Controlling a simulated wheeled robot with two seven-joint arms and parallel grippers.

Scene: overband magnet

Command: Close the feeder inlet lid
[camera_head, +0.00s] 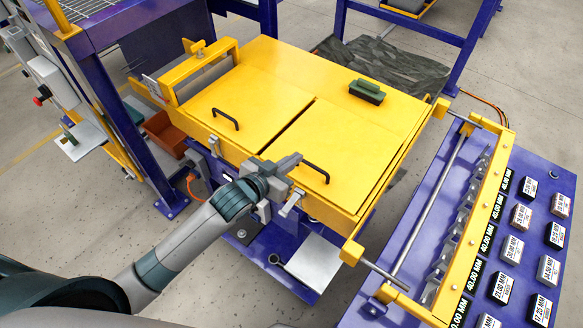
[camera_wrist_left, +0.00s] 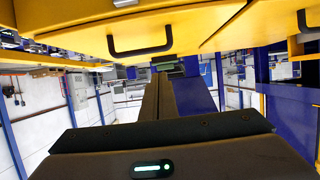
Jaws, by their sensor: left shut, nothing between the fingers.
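The yellow feeder box (camera_head: 290,60) has two flat yellow lid panels on top, the left lid (camera_head: 250,95) and the right lid (camera_head: 345,140). Both look lowered, with a dark seam between them; I cannot tell which is the inlet lid or whether either is fully seated. Each has a black handle: the left handle (camera_head: 226,119) and the right handle (camera_head: 315,171). My left gripper (camera_head: 291,163) is shut and empty at the box's front edge, just left of the right handle. In the left wrist view, the shut fingers (camera_wrist_left: 160,85) point below a yellow panel with a black handle (camera_wrist_left: 140,47).
A green-topped block (camera_head: 367,91) lies on the box's back right. A yellow frame with a metal rod (camera_head: 428,205) and a blue panel of labelled blocks (camera_head: 530,235) stand to the right. A blue post (camera_head: 125,120) stands left, beside a brown bin (camera_head: 166,133).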

